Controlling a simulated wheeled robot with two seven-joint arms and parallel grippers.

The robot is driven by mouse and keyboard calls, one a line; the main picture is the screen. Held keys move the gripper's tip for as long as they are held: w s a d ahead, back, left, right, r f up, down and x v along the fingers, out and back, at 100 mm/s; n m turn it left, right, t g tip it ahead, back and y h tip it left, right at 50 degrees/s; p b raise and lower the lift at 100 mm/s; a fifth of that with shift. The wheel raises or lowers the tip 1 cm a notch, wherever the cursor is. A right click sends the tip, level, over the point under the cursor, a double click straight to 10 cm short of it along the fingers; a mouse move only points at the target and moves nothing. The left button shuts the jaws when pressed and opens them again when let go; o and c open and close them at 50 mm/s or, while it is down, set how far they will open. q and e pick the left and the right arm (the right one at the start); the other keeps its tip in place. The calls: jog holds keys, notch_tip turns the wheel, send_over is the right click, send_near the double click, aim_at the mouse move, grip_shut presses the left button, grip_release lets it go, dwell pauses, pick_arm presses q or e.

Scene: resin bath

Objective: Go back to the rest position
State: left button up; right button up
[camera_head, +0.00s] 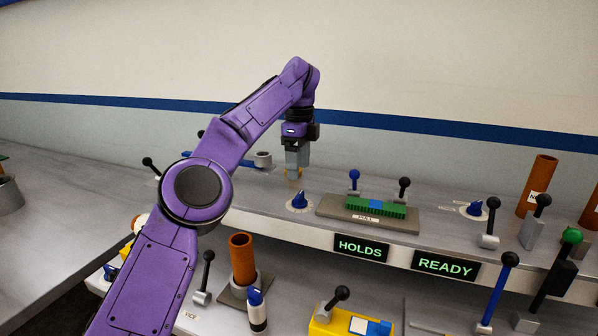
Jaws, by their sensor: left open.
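My left gripper (295,172) hangs at the end of my purple arm, pointing down over the raised grey shelf (275,219). Its grey fingers are open, and I see nothing held in them. A small yellowish thing shows at the fingertips; I cannot tell what it is or whether they touch it. A blue knob (299,201) stands in front of the fingertips, a little to the right. My right gripper is not in view.
Right of the gripper, a grey plate (330,211) bears a green strip (362,206) and two levers. Signs read HOLDS (360,248) and READY (446,265). Below stand a brown tube (242,258) and a yellow box (325,322). Several levers and another brown tube (538,180) stand at right.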

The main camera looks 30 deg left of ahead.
pick_arm(q)
jog(key=shift+r+p, duration=0.55)
jog(key=shift+r, duration=0.85)
jog(key=shift+r, duration=0.1)
